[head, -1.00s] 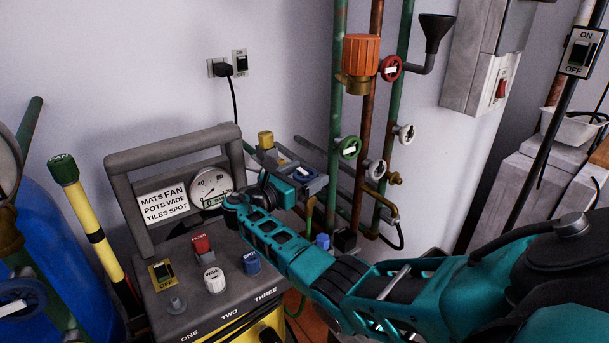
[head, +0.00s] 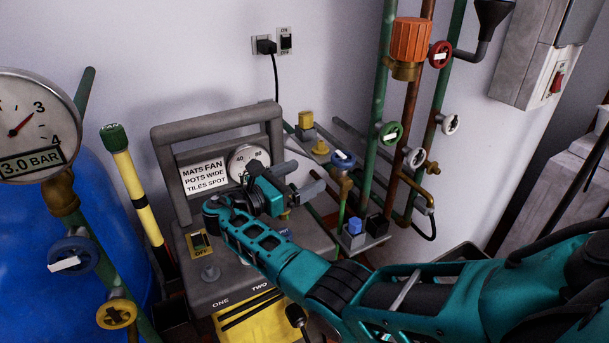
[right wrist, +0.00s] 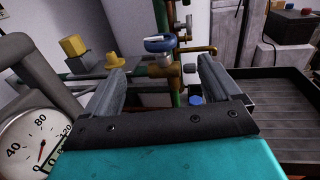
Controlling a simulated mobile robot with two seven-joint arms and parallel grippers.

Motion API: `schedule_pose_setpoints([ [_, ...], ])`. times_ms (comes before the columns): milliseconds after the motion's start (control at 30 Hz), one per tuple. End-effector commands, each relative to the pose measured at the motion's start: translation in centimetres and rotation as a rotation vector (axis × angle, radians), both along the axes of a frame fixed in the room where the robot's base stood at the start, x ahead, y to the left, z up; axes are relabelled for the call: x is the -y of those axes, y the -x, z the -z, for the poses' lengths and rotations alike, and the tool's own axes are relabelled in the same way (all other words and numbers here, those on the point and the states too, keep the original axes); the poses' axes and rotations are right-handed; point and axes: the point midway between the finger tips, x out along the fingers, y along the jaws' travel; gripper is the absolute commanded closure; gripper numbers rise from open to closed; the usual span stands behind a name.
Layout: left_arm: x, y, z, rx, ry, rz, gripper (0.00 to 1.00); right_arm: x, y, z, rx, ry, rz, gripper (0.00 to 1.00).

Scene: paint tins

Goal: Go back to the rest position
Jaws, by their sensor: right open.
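My right gripper (head: 302,180) is open and empty, its two grey fingers apart. In the head view it hangs in front of the right side of the grey machine (head: 200,130), overlapping the edge of its round dial (head: 236,160) and hiding some top-panel knobs. In the right wrist view the open fingers (right wrist: 161,70) have a blue-handled valve (right wrist: 172,43) between and beyond them; I cannot tell how far off it is. My left gripper is not in view.
Green and rusty pipes (head: 384,90) with coloured valves stand right of the machine. A blue tank (head: 90,215) and a pressure gauge (head: 30,120) are at the left. A dark ribbed tray (right wrist: 280,115) shows at right in the right wrist view.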

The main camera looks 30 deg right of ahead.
Motion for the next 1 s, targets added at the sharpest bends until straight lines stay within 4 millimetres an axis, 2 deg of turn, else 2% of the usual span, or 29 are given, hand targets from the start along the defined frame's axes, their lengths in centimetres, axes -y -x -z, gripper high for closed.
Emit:
schedule_pose_setpoints([
  [367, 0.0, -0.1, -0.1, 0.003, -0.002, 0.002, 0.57, 0.1, 0.0, 0.1, 0.002, -0.003, -0.002, 0.1],
  [467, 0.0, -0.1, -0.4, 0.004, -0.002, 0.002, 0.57, 0.2, 0.3, 1.3, 0.018, -0.041, -0.026, 0.1],
  [567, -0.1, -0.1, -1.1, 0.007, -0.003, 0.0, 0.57, 0.2, 1.0, 4.3, 0.072, -0.144, -0.084, 0.1],
  [733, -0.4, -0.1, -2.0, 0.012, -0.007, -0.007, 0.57, -0.8, 3.5, 11.3, 0.255, -0.45, -0.193, 0.1],
  [900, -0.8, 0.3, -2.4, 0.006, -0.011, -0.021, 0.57, -3.3, 7.1, 16.7, 0.489, -0.797, -0.223, 0.1],
  [1000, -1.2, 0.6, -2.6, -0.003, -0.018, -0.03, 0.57, -5.4, 9.6, 18.6, 0.639, -1.007, -0.2, 0.1],
])
